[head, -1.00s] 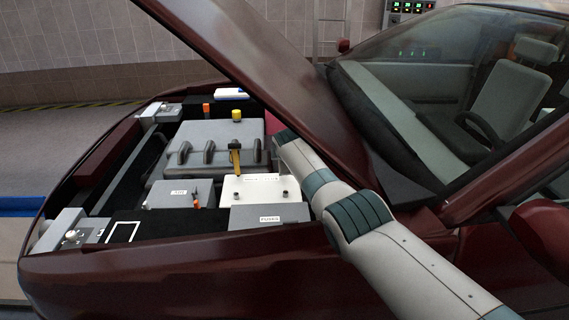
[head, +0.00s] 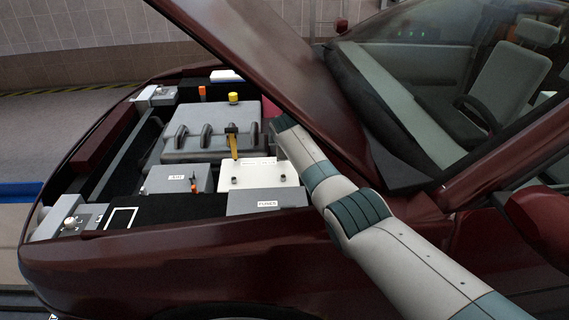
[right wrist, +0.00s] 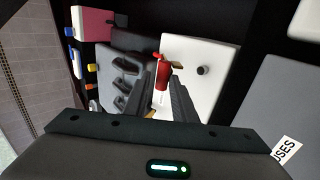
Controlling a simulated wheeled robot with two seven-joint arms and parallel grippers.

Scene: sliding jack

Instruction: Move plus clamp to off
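A dark terminal post (right wrist: 204,70) shows on the battery. In the head view the white battery (head: 260,177) lies in the engine bay, and my right arm (head: 320,175) reaches in beside it, its fingers not visible there. My left gripper is out of view.
A grey engine cover (head: 200,118) lies behind the battery, with a yellow upright piece (head: 234,147) between them. A grey fuse box (head: 267,202) is in front. A grey box with an orange piece (head: 193,187) stands left. The raised hood (head: 265,60) slants above my arm.

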